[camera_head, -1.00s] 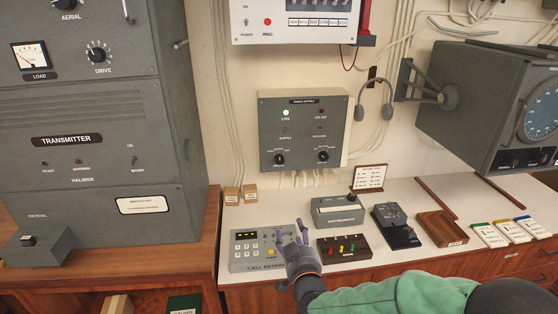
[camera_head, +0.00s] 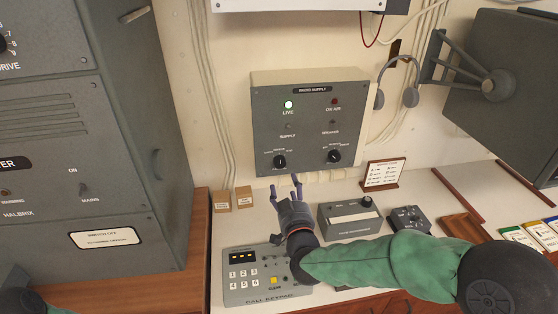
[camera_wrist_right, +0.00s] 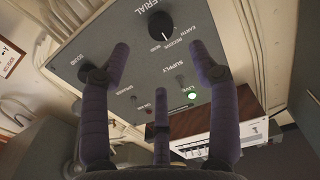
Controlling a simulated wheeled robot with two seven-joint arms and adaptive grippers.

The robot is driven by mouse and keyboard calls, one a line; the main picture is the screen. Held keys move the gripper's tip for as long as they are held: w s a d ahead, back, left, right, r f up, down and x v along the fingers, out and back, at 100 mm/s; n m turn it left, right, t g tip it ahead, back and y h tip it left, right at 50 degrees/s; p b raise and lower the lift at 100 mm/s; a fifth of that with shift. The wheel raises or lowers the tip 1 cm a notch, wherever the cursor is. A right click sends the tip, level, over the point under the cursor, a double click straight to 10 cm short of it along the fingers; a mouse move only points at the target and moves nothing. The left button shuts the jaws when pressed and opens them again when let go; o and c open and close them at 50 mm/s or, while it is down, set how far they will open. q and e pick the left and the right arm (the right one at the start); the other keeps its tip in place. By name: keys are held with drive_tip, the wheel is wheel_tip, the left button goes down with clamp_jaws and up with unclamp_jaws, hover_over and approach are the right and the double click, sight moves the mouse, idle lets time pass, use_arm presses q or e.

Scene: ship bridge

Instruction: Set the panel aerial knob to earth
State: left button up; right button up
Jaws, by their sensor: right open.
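The grey radio supply panel (camera_head: 310,120) is on the wall, with a lit green LIVE lamp (camera_head: 288,104). Its black aerial knob (camera_head: 280,162) is at lower left. In the right wrist view the panel appears turned over, and the aerial knob (camera_wrist_right: 160,26) is at top centre. Its white mark seems to point towards RECEIVE, with EARTH printed beside that. My right gripper (camera_head: 285,183) is open and empty, just below the aerial knob and apart from it. Its spread purple fingers (camera_wrist_right: 160,52) point towards the knob in the wrist view. My left gripper is out of view.
A second knob (camera_head: 334,156) is on the panel's right side. A small framed card (camera_head: 384,173) stands nearby. A headset (camera_head: 410,96) hangs at right. The transmitter cabinet (camera_head: 120,150) stands left.

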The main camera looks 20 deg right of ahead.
sight(280, 165)
drive_tip(key=b+x, duration=0.1)
drive_tip(key=x, duration=0.9)
drive_tip(key=c, duration=1.1)
